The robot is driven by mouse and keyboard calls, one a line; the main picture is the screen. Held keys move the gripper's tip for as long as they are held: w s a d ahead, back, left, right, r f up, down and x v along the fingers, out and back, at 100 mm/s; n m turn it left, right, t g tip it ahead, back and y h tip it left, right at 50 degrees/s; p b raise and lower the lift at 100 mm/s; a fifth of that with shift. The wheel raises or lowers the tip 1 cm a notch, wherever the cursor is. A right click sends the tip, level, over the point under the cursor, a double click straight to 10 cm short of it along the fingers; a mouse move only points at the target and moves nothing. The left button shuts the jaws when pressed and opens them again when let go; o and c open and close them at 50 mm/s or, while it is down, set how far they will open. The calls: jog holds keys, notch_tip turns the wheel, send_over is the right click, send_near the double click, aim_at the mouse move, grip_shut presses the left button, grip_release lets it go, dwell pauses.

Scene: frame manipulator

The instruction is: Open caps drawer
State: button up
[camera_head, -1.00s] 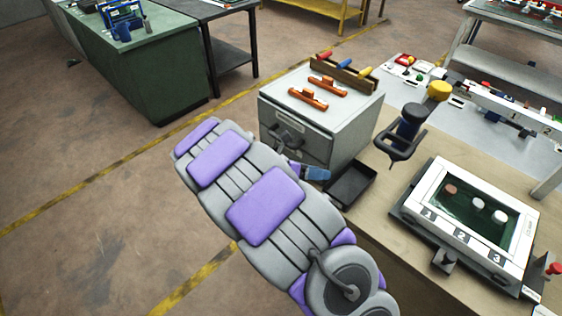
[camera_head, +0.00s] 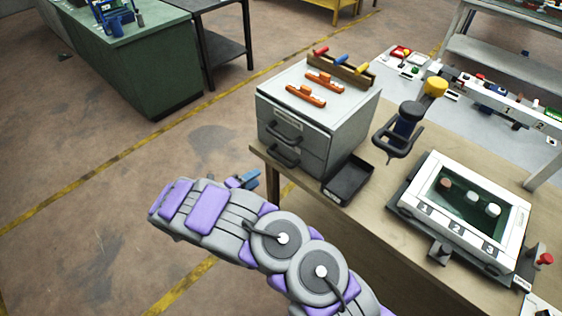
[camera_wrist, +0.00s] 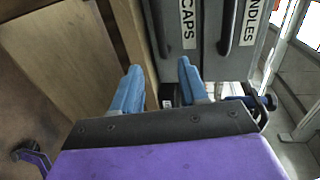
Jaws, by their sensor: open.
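The grey cabinet (camera_head: 325,110) stands on the wooden table with two drawers, both shut. In the wrist view, the caps drawer (camera_wrist: 178,60) carries the label CAPS and lies on the table side, so it is the lower one. Its dark bar handle (camera_wrist: 155,28) also shows in the head view (camera_head: 284,157). My gripper (camera_wrist: 161,70) is open and empty, with blue fingers. In the wrist view it faces the drawer fronts, with the caps handle ahead between the fingertips and not gripped. In the head view my gripper (camera_head: 245,180) is left of and below the lower handle.
The handles drawer (camera_wrist: 246,40) is above the caps drawer. A black tray (camera_head: 348,180) sits right of the cabinet. Orange parts (camera_head: 306,95) and a wooden rack (camera_head: 341,70) rest on top.

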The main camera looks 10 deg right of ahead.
aim_at(282, 162)
jog(key=b+x, duration=0.2)
jog(key=x, duration=1.3)
jog(key=shift+d, duration=0.25)
jog(key=shift+f, duration=0.1)
grip_shut()
